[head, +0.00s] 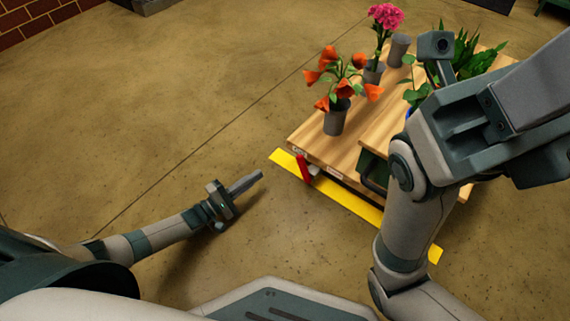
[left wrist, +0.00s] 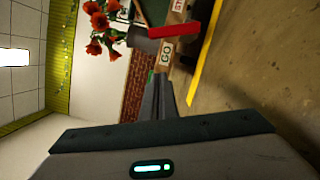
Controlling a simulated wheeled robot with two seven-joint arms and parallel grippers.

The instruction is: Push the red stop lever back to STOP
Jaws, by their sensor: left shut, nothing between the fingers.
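The red stop lever (head: 303,167) stands out from the front edge of the wooden bench, near its left corner. In the left wrist view the red lever (left wrist: 178,32) lies beyond the fingertips, between a GO label (left wrist: 166,52) and a partly hidden label starting ST (left wrist: 179,5). My left gripper (head: 260,174) is shut and empty, left of the lever with a gap between. Its closed fingers (left wrist: 157,82) point towards the bench in the wrist view. My right gripper (head: 538,90) is close to the camera at the right; its fingertips are cut off.
The bench (head: 307,134) carries orange flowers (head: 338,80) in a grey pot, pink flowers (head: 386,17) and leafy plants (head: 468,52). A yellow floor strip (head: 355,205) runs along its front. My right arm hides the bench's right part. Floor to the left is clear.

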